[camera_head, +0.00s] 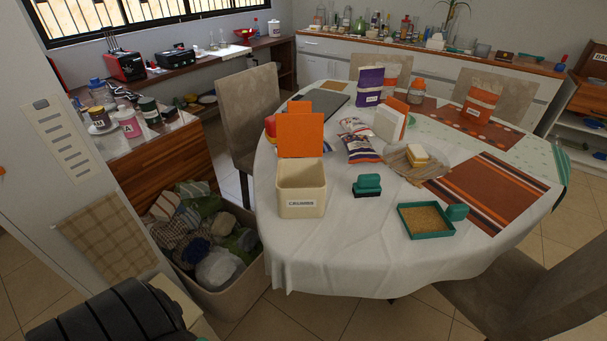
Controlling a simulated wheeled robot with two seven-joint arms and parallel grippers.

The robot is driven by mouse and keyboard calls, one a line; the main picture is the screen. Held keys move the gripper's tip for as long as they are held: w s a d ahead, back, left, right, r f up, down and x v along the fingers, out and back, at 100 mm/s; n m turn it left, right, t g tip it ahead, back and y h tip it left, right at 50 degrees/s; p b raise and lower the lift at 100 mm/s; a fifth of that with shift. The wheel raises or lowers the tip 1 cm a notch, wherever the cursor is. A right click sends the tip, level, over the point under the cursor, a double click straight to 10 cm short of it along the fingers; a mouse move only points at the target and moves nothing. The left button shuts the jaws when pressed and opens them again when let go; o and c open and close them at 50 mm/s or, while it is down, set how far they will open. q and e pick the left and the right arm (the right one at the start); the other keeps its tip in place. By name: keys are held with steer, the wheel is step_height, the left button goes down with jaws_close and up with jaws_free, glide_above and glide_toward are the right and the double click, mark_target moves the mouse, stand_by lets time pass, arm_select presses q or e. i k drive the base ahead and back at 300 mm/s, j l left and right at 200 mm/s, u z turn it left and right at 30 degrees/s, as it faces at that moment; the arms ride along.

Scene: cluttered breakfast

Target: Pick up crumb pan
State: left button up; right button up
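The crumb pan (407,222) is a shallow green tray at the front right of the white-clothed table. Tan crumbs cover its floor, and a green block-like handle (457,212) stands at its right side. A cream bin (301,205) labelled "CRUMBS" stands to its left with its orange lid (300,135) raised. A dark green brush-like block (367,186) lies between the bin and the pan. Neither of my grippers shows in the head view, and nothing is touching the pan.
A striped orange mat (487,195) lies right of the pan. Bread on a board (420,158) and snack bags (360,148) are behind it. Chairs (249,110) surround the table (340,255). A box of cloths (240,282) stands on the floor at left. The table's front edge is clear.

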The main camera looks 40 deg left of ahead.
mark_target(421, 220)
steer(key=i+l+u, duration=0.15)
steer(key=l+u, duration=0.15)
steer(key=i+l+u, duration=0.25)
steer(key=l, duration=0.2)
steer(key=l+u, duration=0.55)
steer(key=l, duration=0.2)
